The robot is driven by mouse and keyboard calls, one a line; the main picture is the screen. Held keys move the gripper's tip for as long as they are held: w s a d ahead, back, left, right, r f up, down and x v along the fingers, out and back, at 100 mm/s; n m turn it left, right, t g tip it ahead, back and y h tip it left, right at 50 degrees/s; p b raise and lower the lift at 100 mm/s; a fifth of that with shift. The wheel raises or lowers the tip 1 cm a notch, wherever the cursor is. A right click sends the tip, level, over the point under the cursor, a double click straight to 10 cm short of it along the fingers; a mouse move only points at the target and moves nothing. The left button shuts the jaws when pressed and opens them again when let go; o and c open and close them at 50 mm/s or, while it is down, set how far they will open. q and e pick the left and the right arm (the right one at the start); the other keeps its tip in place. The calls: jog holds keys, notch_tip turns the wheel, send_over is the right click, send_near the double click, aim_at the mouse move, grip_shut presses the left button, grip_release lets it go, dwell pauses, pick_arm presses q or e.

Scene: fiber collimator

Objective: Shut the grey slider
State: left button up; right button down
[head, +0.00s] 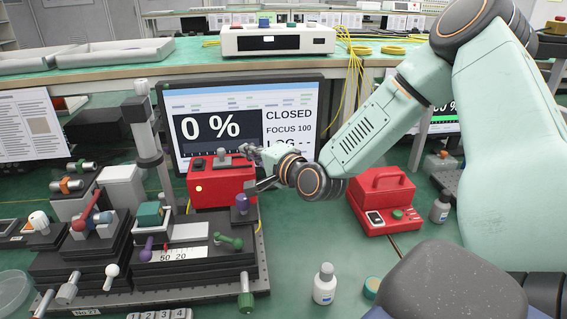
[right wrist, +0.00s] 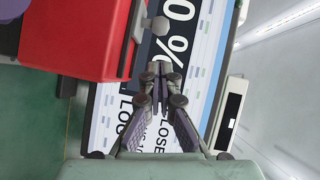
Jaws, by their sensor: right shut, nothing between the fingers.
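The red box (head: 222,188) stands in front of the monitor, with the grey slider (head: 222,160) and its small knob on its top. In the right wrist view the red box (right wrist: 75,38) fills the upper left, and the grey slider (right wrist: 138,20) runs along its edge with a round knob sticking out. My right gripper (head: 252,166) is shut and empty at the right of the red box. In the right wrist view its fingertips (right wrist: 160,70) meet below the knob, apart from it in the picture. My left gripper is not in view.
The monitor (head: 290,117) behind reads 0 % and CLOSED. A black optical stage (head: 120,275) with several coloured knobs stands at the left. A red device (head: 382,205) and a white bottle (head: 325,288) stand at the right and front. Green table is bare between them.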

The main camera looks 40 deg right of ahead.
jog(key=s+r+p, duration=0.1)
jog(key=s+p, duration=0.7)
jog(key=s, duration=0.2)
jog(key=shift+r, duration=0.3)
jog(key=shift+f, duration=0.1)
